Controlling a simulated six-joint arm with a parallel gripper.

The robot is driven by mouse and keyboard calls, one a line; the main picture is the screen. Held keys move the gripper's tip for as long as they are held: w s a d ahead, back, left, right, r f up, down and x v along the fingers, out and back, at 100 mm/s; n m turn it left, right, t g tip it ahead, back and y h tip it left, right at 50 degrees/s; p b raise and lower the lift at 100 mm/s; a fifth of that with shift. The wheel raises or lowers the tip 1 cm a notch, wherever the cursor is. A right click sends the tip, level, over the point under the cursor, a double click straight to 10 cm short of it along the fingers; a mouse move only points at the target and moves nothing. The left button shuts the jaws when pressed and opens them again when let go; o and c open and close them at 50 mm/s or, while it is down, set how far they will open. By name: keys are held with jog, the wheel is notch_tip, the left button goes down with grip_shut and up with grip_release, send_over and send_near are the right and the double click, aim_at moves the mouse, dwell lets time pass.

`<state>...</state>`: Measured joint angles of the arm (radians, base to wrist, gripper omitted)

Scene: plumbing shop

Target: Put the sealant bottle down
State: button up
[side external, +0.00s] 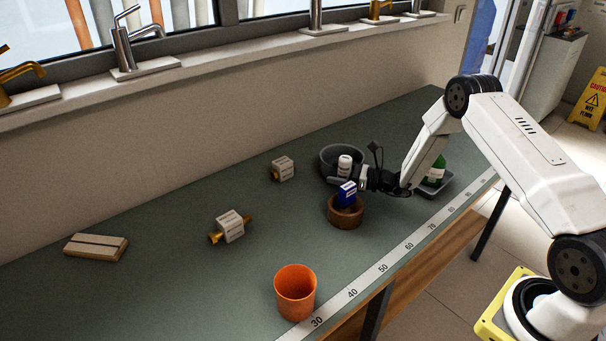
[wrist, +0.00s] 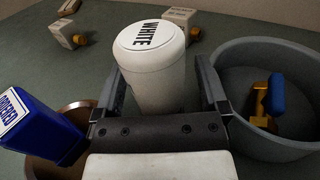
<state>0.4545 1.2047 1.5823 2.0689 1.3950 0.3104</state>
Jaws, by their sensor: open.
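The white sealant bottle (wrist: 153,65), with WHITE on its lid, is upright between the fingers of my gripper (wrist: 160,92) in the wrist view. The fingers are open, with a gap beside the bottle on the right; the left finger is very close to it, and I cannot tell if they touch. In the side view the bottle (side external: 344,164) shows above my gripper (side external: 345,181), in front of the grey bowl. Its base is hidden by my gripper, so contact with the bench is not visible.
A grey bowl (wrist: 225,57) holding a brass valve with a blue handle (wrist: 268,97) is close on the right. A brown bowl (side external: 346,216) with a blue box (side external: 346,194) is close on the left. A green bottle (side external: 436,170) and orange cup (side external: 295,293) stand farther off.

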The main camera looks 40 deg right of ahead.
dwell(0.4)
grip_shut()
jog(key=shift+r, duration=0.1)
jog(key=shift+r, duration=0.75)
jog(key=s+a+r, duration=0.2)
jog(key=s+r, duration=0.9)
jog(key=s, duration=0.2)
jog(key=shift+s+r, duration=0.15)
jog(key=shift+s, duration=0.25)
